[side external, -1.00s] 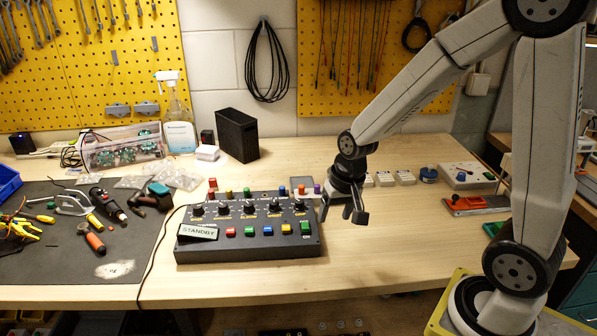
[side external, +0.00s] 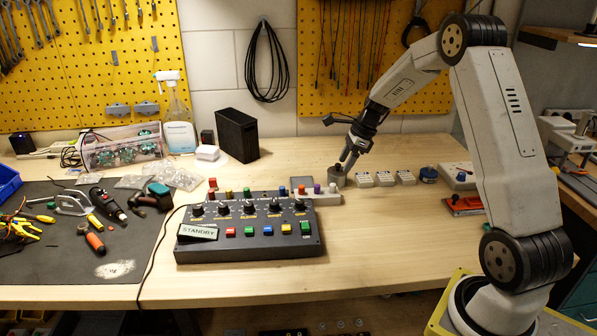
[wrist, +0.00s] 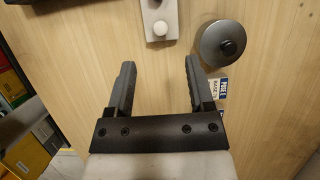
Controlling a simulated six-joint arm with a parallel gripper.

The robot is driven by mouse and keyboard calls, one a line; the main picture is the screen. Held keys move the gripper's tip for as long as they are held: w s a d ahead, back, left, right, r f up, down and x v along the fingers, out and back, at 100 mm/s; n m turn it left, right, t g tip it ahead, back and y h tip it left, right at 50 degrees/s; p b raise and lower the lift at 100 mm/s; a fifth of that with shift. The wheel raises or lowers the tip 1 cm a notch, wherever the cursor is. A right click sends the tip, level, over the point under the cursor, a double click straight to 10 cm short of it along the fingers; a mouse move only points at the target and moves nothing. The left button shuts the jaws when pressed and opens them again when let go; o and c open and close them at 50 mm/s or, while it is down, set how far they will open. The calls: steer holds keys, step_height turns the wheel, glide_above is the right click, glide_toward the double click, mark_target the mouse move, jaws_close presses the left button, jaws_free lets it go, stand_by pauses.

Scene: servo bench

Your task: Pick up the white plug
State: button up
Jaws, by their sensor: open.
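The white plug (wrist: 160,29) is a small round white knob standing in the end of a pale strip (wrist: 163,8). In the side view the white plug (side external: 332,187) is at the right end of the row of coloured plugs, right of a purple one. My gripper (wrist: 157,65) is open and empty; in the wrist view the plug lies beyond the fingertips, roughly centred between them. In the side view my gripper (side external: 347,163) is tilted down, above and behind the strip's right end.
A grey cylinder with a black knob (wrist: 223,44) stands right of the plug in the wrist view, close to the right finger. The control box (side external: 248,244) labelled STANDBY is in front. Small white blocks (side external: 384,179) lie right. The table front right is clear.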

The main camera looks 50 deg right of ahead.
mark_target(333, 184)
steer(key=shift+x, duration=3.9)
jaws_close()
